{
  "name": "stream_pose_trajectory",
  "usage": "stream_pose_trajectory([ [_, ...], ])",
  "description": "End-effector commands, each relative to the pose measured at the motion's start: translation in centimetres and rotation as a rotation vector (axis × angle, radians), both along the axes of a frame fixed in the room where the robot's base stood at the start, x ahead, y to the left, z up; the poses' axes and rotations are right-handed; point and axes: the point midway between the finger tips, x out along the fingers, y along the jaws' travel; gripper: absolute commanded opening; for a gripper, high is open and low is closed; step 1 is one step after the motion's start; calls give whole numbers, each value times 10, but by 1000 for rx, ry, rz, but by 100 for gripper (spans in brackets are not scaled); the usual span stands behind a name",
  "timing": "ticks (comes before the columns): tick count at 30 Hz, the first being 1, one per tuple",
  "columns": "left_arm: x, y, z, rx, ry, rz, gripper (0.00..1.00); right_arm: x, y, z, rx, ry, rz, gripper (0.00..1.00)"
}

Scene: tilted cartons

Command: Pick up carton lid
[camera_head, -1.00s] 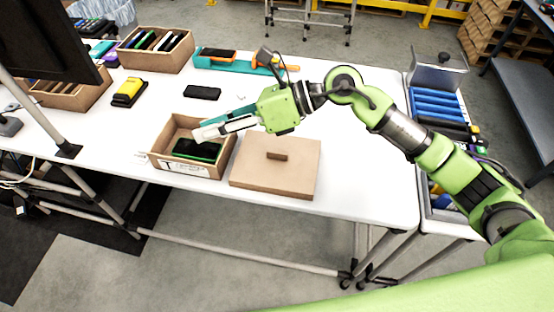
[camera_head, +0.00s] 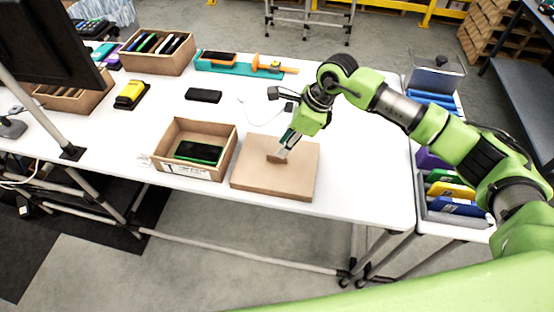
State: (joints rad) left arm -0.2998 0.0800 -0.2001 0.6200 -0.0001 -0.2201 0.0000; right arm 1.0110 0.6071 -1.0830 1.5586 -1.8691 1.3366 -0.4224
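The carton lid (camera_head: 290,182) is a flat brown square with a small block handle (camera_head: 275,158) on top. It lies on the white table near the front edge. My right gripper (camera_head: 282,154) points down at the handle, with its fingertips at or just over it. I cannot tell whether the fingers have closed on the handle. The open carton (camera_head: 166,171) stands just left of the lid, with a dark green-edged device (camera_head: 198,152) inside. My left gripper is not in view.
A black device (camera_head: 203,95) and a yellow device (camera_head: 130,94) lie farther back on the white table (camera_head: 340,150). A carton of devices (camera_head: 157,50) and a teal fixture (camera_head: 235,66) stand at the back. A monitor (camera_head: 45,45) is at the left. Bins with colored items stand at right.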

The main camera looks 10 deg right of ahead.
Motion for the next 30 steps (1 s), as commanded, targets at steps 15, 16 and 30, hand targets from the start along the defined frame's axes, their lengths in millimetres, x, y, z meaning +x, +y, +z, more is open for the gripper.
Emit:
stream_pose_trajectory([
  [15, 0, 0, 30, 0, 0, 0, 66, 12, 13, -49, 1, 2, -1, 24],
  [16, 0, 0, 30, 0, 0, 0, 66, 12, 14, -51, 0, 1, -1, 24],
  [30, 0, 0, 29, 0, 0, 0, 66, 13, 14, -55, 1, -1, -1, 0],
])
